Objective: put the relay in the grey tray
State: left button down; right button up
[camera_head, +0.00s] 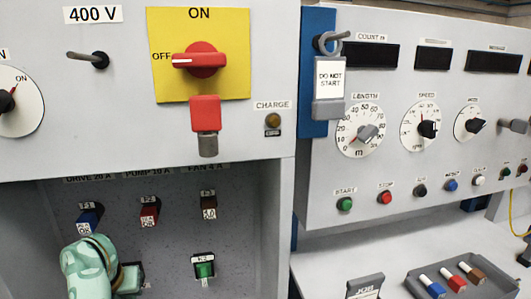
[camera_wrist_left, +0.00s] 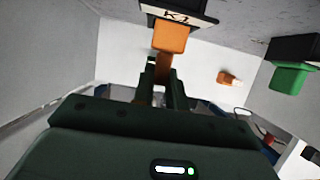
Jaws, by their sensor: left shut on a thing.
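My left gripper (camera_wrist_left: 163,88) is shut on an orange relay (camera_wrist_left: 170,37), gripping a narrow orange-brown part of it. In the head view my left arm reaches into the lower left recess and hides the relay. A green relay (camera_head: 204,269) sits in the socket to the right; it also shows in the left wrist view (camera_wrist_left: 290,78). The grey tray (camera_head: 412,284) is at the lower right. My right gripper is not in view.
Blue (camera_head: 91,219), red (camera_head: 149,213) and brown (camera_head: 208,207) fuses sit above the sockets. The tray holds several coloured fuses. A JOB holder (camera_head: 365,287) stands left of it. The cabinet's side wall (camera_head: 281,230) separates recess and shelf. A padlock (camera_head: 329,90) hangs at the console.

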pick_arm(q)
jog(key=s+d+p, duration=0.1)
jog(key=s+p, duration=0.2)
jog(key=s, duration=0.3)
jog(key=shift+d, duration=0.25)
